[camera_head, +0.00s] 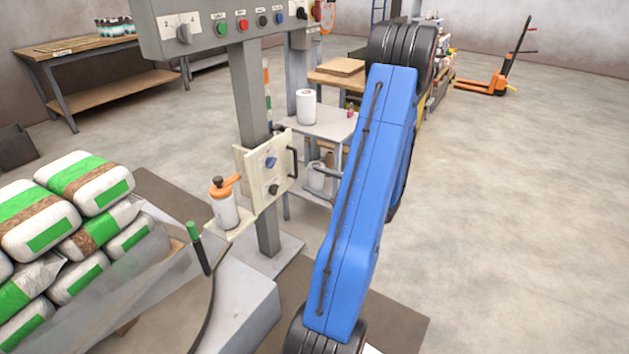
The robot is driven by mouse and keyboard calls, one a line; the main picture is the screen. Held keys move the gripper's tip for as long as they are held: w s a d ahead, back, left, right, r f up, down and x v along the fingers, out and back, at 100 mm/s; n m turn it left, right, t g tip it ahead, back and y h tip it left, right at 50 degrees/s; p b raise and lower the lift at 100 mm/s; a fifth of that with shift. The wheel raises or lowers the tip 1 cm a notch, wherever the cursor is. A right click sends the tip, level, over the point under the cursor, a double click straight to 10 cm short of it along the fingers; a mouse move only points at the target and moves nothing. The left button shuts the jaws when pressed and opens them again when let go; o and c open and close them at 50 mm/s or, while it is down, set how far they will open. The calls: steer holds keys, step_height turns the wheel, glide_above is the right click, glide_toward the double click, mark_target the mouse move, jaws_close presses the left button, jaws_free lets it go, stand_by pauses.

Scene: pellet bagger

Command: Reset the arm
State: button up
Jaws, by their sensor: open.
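My arm shows as a long blue link (367,210) with black joints, rising from the bottom middle to the top right of centre. It hides part of the floor and the bench area behind it. My gripper is not in the head view. No object is seen held.
A control panel (222,22) on a grey post stands left of my arm, with a smaller beige box (267,170) below. An orange-topped bottle (224,203) stands beside it. Green-and-white bags (88,182) are stacked at left. An orange pallet truck (495,82) stands far right; floor there is clear.

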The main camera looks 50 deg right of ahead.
stand_by(0.4)
steer(key=w+a+r+n+g+y, duration=0.1)
steer(key=a+r+n+g+y, duration=0.25)
steer(key=a, duration=0.65)
steer(key=w+a+r+n+g+y, duration=0.2)
steer(key=a+n+g, duration=0.25)
steer(key=a, duration=0.65)
steer(key=w+a+r+n+g+y, duration=0.1)
steer(key=a+r+n+g+y, duration=0.3)
steer(key=a, duration=0.6)
steer(key=s+a+n+g+h, duration=0.45)
steer(key=s+a+n, duration=0.45)
steer(key=a, duration=0.3)
steer(key=s+r+n+t+h, duration=0.3)
steer(key=s+r+n+h, duration=0.3)
steer(key=s+n, duration=0.1)
steer(key=shift+s+r+n+h, duration=0.3)
steer(key=shift+s+n, duration=0.05)
steer(key=shift+n, duration=0.25)
